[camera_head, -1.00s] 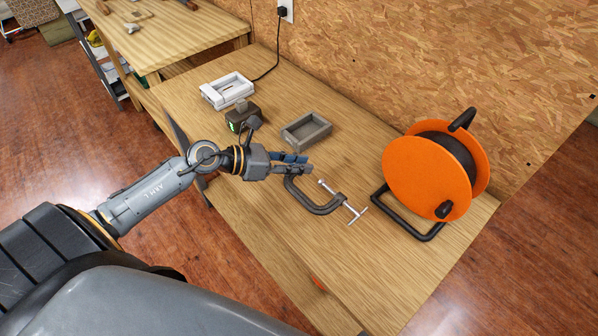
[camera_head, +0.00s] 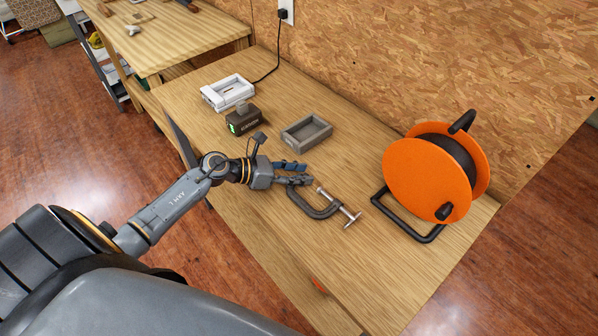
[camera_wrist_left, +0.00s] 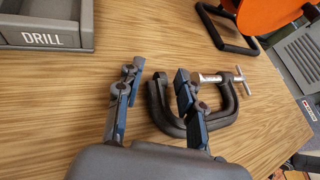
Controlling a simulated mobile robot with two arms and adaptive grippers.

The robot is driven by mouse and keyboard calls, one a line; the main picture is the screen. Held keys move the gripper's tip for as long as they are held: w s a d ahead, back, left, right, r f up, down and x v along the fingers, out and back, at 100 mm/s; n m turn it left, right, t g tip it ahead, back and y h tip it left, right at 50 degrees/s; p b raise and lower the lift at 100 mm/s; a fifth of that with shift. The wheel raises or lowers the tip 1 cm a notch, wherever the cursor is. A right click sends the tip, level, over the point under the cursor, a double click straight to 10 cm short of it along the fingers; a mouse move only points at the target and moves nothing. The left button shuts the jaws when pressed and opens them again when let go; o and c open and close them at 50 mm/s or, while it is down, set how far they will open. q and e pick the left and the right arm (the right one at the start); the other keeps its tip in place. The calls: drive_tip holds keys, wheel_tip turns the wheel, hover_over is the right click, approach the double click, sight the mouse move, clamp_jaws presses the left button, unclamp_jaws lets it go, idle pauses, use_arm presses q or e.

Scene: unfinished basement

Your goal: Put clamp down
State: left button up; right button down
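The dark grey C-clamp (camera_head: 318,212) with a silver screw and T-handle lies on the workbench. In the left wrist view the clamp (camera_wrist_left: 222,122) lies mostly to the right of and behind the right finger, with one part of its frame showing between the fingers. My left gripper (camera_head: 304,173) is at the clamp's left end, low over the bench. Its fingers are spread apart in the left wrist view (camera_wrist_left: 157,82), with no visible grip on the clamp. Whether a finger still touches the clamp is hard to tell. My right gripper is not in view.
A grey tray (camera_head: 293,143) marked DRILL in the wrist view sits behind the gripper. A dark battery (camera_head: 243,122) and a white charger (camera_head: 215,104) stand further left. An orange cable reel (camera_head: 412,175) stands to the right. The bench (camera_head: 290,250) is clear in front.

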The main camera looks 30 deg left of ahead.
use_arm(q)
drive_tip(key=shift+a, duration=0.1)
drive_tip(key=shift+s+a+r, duration=0.1)
drive_tip(key=shift+s+a, duration=0.1)
drive_tip(key=shift+s, duration=0.05)
drive_tip(key=b+v, duration=0.1)
drive_tip(key=v, duration=0.9)
drive_tip(key=shift+s+b, duration=0.15)
drive_tip(key=shift+b, duration=0.25)
drive_tip(key=shift+s+a+r, duration=0.3)
drive_tip(key=shift+a, duration=0.05)
